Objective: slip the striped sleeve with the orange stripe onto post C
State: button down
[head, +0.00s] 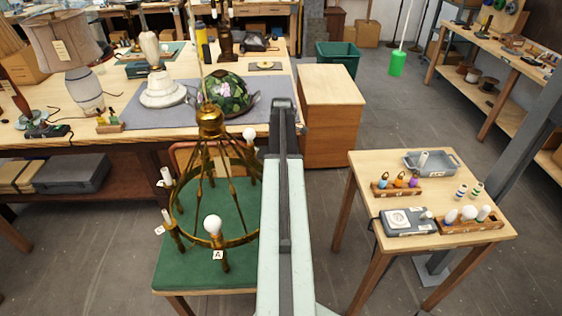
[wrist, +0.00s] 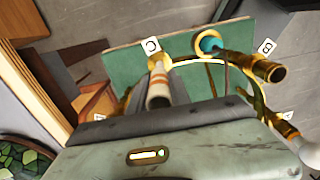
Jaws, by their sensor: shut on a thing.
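In the wrist view, the white sleeve with orange stripes (wrist: 158,88) is between the dark fingers of my gripper (wrist: 160,93), which is shut on it. The sleeve's far end meets brass beside the white tag C (wrist: 152,46); I cannot tell whether it is around post C or only against it. The wrist view shows a bare brass post (wrist: 268,71) near tag B (wrist: 266,46).
A side table (head: 365,178) on the right holds a grey tray (head: 447,167), a wooden bulb rack (head: 470,225), a grey device (head: 405,222) and two other striped sleeves (head: 461,191). Bulbs (head: 212,225) stand on some chandelier posts. A long workbench with lamps lies behind.

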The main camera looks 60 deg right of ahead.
jog(key=shift+f+b, duration=2.85)
jog(key=shift+f, duration=0.3)
jog(key=shift+f, duration=0.15)
jog(key=c, duration=1.1)
grip_release()
notch_tip(320, 180, up, 8)
jog(key=p, duration=0.7)
jog(key=shift+p, duration=0.35)
